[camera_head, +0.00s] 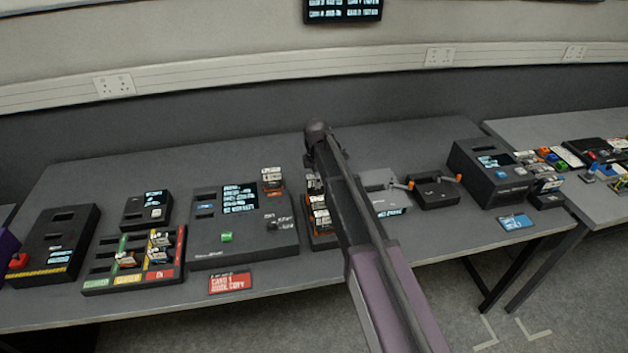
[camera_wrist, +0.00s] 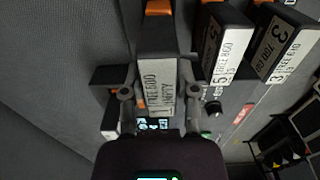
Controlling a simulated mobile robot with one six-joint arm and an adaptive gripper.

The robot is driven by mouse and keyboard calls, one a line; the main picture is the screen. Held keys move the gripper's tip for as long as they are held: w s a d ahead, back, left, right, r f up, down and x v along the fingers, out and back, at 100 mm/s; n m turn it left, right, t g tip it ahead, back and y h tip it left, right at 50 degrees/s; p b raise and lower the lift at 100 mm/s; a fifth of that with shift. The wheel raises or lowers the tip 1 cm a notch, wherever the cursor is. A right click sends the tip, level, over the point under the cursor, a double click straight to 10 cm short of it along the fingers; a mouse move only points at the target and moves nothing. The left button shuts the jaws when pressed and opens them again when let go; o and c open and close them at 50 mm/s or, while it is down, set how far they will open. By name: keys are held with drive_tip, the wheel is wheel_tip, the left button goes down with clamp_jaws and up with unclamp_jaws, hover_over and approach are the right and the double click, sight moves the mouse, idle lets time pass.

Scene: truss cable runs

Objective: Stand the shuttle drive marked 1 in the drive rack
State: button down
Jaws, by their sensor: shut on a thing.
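In the wrist view my gripper (camera_wrist: 157,100) is shut on a dark drive (camera_wrist: 157,48) with an orange end and a white label reading 1. Two similar drives, marked 5 (camera_wrist: 228,50) and 3 (camera_wrist: 292,48), stand side by side to its right. In the head view my arm hides my gripper and part of the drive rack (camera_head: 325,243), where white-labelled drives (camera_head: 320,216) show just left of the arm. I cannot tell whether the held drive touches the rack.
A large console (camera_head: 205,235) with a screen stands left of the rack, with another labelled drive (camera_head: 272,179) at its back right corner. A red card (camera_head: 230,283) lies in front. Right of my arm are a small black box (camera_head: 434,193) and a black device (camera_head: 480,178).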

drive_tip(key=shift+f+b, duration=1.65)
drive_tip(key=shift+b, duration=0.05)
idle(1.7)
idle(0.4)
drive_tip(key=shift+c, duration=1.4)
unclamp_jaws()
drive_tip(key=shift+o, duration=1.4)
drive_tip(key=shift+r, duration=0.1)
drive_tip(key=shift+r+p, duration=3.7)
drive_tip(key=shift+p, duration=0.1)
